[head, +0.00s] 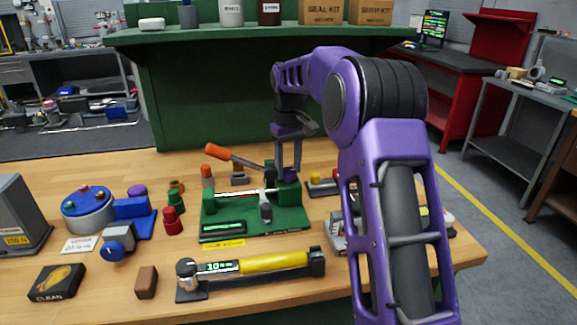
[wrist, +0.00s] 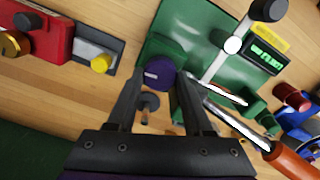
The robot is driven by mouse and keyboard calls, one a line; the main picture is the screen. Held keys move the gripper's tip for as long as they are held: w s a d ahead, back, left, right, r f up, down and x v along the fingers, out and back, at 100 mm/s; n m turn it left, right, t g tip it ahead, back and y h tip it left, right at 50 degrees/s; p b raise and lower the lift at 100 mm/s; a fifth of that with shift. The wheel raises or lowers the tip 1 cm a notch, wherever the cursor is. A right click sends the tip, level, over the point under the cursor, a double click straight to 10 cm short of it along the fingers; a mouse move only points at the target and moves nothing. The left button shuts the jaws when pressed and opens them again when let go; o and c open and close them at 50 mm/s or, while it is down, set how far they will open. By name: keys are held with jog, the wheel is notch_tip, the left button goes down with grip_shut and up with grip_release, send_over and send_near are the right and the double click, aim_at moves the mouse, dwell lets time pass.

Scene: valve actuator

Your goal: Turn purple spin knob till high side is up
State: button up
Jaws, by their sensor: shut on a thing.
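The purple knob (wrist: 159,72) shows in the wrist view as a dark purple disc with a small white mark, too small to read. It sits at the edge of the green base (wrist: 180,30). My gripper (wrist: 160,82) is shut on the knob, one finger on each side. In the head view my gripper (head: 287,166) points down at the back right of the green fixture (head: 252,223), and the knob (head: 290,175) shows only partly between the fingertips. I cannot tell which side of the knob is up.
An orange-handled lever (head: 232,157) rises just left of my gripper. A yellow cylinder device (head: 272,262) lies in front of the fixture. A blue block (head: 133,208) and red knob stack (head: 172,222) stand left.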

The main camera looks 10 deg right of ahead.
aim_at(289, 170)
grip_shut()
jog(key=shift+r+m+p, duration=0.15)
jog(key=shift+m+p, duration=0.15)
jog(key=shift+p, duration=0.2)
jog(key=shift+f+m, duration=0.2)
jog(key=shift+m, duration=0.2)
jog(key=o, duration=0.9)
grip_release()
jog(key=shift+r, duration=0.15)
notch_tip(289, 170, up, 17)
jog(key=p, duration=0.4)
jog(key=shift+p, duration=0.3)
